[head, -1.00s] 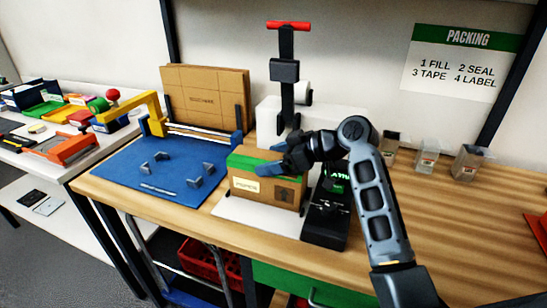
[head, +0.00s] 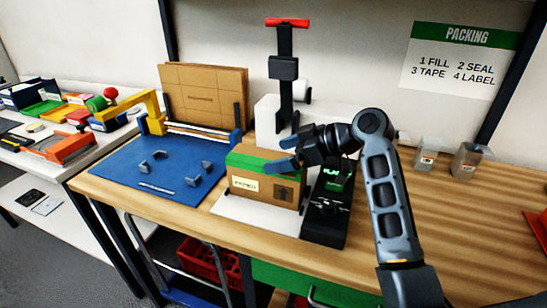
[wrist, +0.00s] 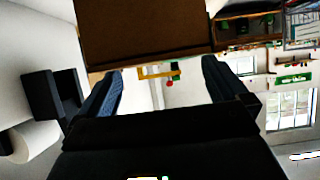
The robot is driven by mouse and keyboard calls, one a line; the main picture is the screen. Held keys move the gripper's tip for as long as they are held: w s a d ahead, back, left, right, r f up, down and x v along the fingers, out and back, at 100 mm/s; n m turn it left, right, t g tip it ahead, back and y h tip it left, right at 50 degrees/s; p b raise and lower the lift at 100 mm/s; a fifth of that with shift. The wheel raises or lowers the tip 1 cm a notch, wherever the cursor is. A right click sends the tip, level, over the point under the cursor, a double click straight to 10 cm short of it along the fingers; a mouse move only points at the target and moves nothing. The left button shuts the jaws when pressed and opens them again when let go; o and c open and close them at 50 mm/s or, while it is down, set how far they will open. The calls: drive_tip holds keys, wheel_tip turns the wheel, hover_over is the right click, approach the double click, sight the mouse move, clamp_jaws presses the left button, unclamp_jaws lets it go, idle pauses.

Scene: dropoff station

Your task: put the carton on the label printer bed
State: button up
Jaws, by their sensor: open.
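The carton (head: 262,190), a brown box with a green strip along its top and a pale label on its front, stands upright on the white label printer bed (head: 258,219). My gripper (head: 284,155) is open and empty at the carton's upper right, its fingers pointing left over or behind the top edge. I cannot tell whether they touch the carton. In the wrist view the two fingers (wrist: 163,72) are spread with nothing gripped between them. A brown surface fills the top middle there, and I cannot be sure it is the carton.
A black device (head: 328,210) with a green display stands right of the carton. Behind rises a black post (head: 285,75) with a red handle. A blue mat (head: 160,172) with grey brackets lies left. Clear bins (head: 467,160) stand back right; the right tabletop is mostly clear.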

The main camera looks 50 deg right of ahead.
drive_tip(key=v, duration=0.9)
drive_tip(key=shift+b, duration=0.35)
